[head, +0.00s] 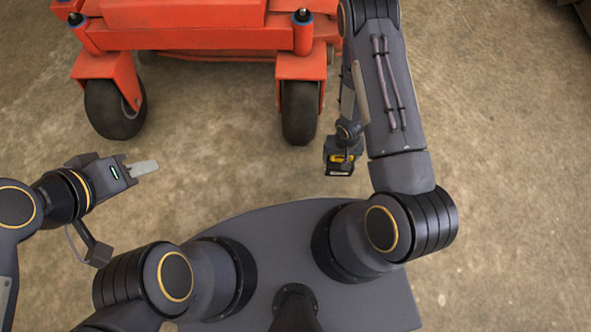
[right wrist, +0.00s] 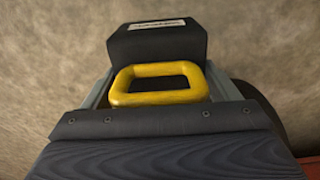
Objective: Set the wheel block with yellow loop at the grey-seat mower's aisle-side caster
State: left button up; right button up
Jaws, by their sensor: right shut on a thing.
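The black wheel block (head: 340,169) with its yellow loop (right wrist: 158,97) hangs from my right gripper (head: 343,156). In the right wrist view the fingers stand on both sides of the yellow loop, and the block (right wrist: 157,45) with a pale label lies beyond it. The orange mower stands at the top of the head view, its seat out of frame. Its right caster (head: 300,112) is just left of the block, with a gap between them. Its left caster (head: 115,108) is farther off. My left gripper (head: 145,168) is away from the block, pale fingertip showing.
The mower's orange front frame (head: 190,36) spans the two casters. The concrete floor (head: 500,150) is bare to the right and between the casters and my base. In the right wrist view a dark round edge (right wrist: 262,105) shows at the right, partly hidden by my gripper.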

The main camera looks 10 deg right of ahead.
jog(key=shift+w+f, duration=0.15)
jog(key=shift+f, duration=0.55)
jog(key=w+a+f+b, duration=0.1)
jog(key=a+f+b, duration=0.2)
jog(key=a+f, duration=0.1)
jog(key=w+a+f+b, duration=0.2)
jog(key=a+f+b, duration=0.1)
jog(key=a+f, duration=0.1)
jog(key=w+a+f+b, duration=0.2)
jog(key=a+f, duration=0.3)
jog(key=shift+b, duration=0.4)
pick_arm(q)
notch_tip(320, 180, down, 9)
jog(key=shift+w+f, duration=0.2)
pick_arm(e)
jog(key=o, duration=1.2)
jog(key=shift+f, duration=0.1)
jog(key=shift+o, duration=0.2)
